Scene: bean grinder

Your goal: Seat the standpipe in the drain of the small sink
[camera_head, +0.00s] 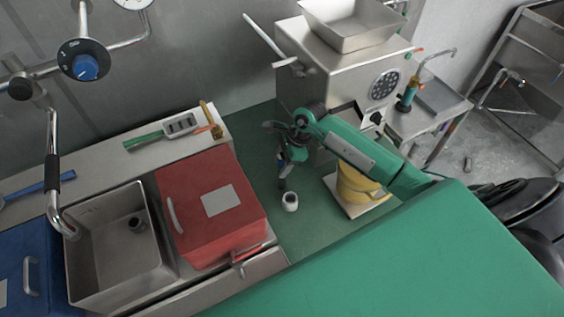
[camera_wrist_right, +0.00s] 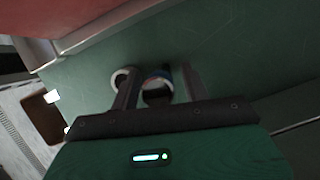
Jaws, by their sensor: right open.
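The small sink (camera_head: 82,262) is a steel basin at lower left in the head view, with a dark round drain (camera_head: 137,224) towards its back right. My right gripper (camera_head: 283,178) points down over the green counter, right of the red box. In the right wrist view its open fingers (camera_wrist_right: 158,82) stand either side of a dark upright piece with a blue and white rim (camera_wrist_right: 156,84), which may be the standpipe; I cannot tell for sure. A short white hollow cylinder (camera_head: 290,201) stands close by on the counter; it also shows in the wrist view (camera_wrist_right: 119,76). My left gripper is not in view.
A red lidded box (camera_head: 200,235) stands between the sink and the green counter (camera_head: 300,236). A chrome tap (camera_head: 55,205) overhangs the sink's left side. A yellow container (camera_head: 355,190) and the steel grinder (camera_head: 340,75) stand right of and behind my gripper.

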